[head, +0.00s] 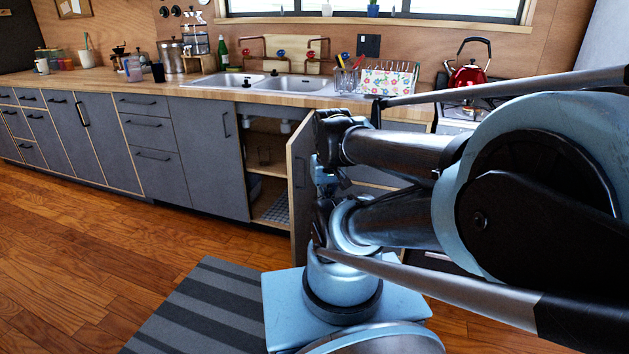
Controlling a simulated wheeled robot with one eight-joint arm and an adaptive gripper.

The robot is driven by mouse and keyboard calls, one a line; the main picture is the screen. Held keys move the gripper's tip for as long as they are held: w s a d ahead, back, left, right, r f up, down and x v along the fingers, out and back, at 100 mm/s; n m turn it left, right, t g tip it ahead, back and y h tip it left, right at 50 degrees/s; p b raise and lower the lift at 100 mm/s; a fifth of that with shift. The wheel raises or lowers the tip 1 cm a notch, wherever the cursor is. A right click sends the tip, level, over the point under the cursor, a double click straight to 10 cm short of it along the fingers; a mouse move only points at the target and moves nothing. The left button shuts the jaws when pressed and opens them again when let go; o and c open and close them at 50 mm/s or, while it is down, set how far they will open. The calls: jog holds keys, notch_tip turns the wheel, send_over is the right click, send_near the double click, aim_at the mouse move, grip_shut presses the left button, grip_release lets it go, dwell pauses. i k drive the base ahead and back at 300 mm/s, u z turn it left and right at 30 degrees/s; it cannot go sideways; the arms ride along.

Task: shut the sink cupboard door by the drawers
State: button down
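The sink cupboard stands open below the sink, and its inside (266,160) shows shelves and a few small items. One grey door (301,180) stands swung out into the room, seen nearly edge-on, on the right of the opening. The other grey door (205,155), beside the drawers (148,133), looks flush with the cabinet front; its black handle is near its right edge. My gripper (324,178) is close to the swung-out door's right side, largely hidden by my arm. Whether it touches the door, and whether it is open, I cannot tell.
The double sink (265,82) and wooden counter (190,89) run above the cupboards. A floral dish rack (388,82) and red kettle (468,75) stand to the right. A striped grey mat (205,310) lies in front. The wooden floor (90,250) at left is clear.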

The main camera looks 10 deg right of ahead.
aim_at(301, 191)
jog(key=z, duration=0.05)
jog(key=k, duration=1.45)
jog(key=z, duration=0.35)
jog(key=i, duration=1)
